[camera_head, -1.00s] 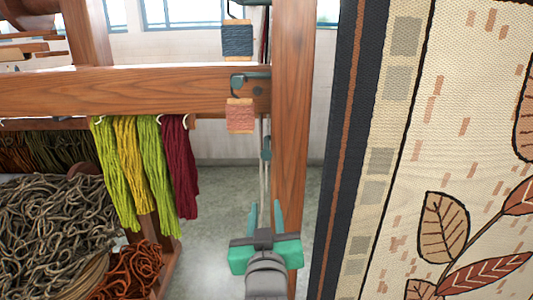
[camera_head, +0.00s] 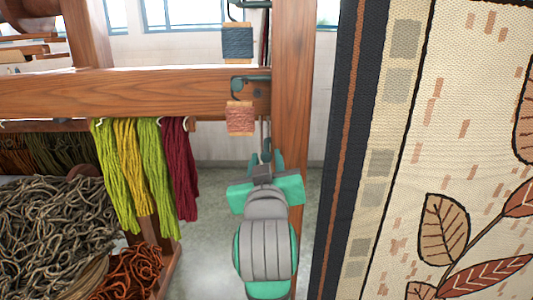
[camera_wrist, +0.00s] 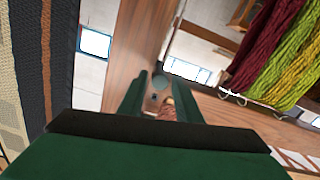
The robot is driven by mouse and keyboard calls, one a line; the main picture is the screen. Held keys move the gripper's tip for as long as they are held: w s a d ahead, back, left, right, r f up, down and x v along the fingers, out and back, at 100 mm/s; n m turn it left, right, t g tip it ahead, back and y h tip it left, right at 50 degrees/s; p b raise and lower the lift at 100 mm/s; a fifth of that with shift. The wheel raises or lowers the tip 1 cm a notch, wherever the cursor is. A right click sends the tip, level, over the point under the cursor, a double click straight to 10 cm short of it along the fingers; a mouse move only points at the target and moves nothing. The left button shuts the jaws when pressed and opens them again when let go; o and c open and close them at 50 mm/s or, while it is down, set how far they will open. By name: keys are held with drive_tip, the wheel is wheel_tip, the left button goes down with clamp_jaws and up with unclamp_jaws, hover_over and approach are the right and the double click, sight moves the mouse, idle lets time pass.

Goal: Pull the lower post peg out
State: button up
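The lower peg (camera_head: 250,79) is a grey-teal bar on the wooden loom post (camera_head: 292,130). A pinkish-red spool (camera_head: 240,118) hangs from it on a dark hook. My gripper (camera_head: 264,160) is below the peg and slightly right of the spool, in front of the post, with its fingers apart. In the wrist view, my open gripper (camera_wrist: 163,98) frames the reddish spool (camera_wrist: 167,113) and a round teal end (camera_wrist: 158,83), probably of a peg. I see no contact with the peg.
A dark blue spool (camera_head: 237,42) hangs from an upper peg. Green, yellow and maroon skeins (camera_head: 128,175) hang at left above piled brown yarn (camera_head: 50,225). A patterned tapestry (camera_head: 430,150) stands close on the right. A horizontal beam (camera_head: 130,95) meets the post.

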drive_tip(key=shift+w, duration=2.1)
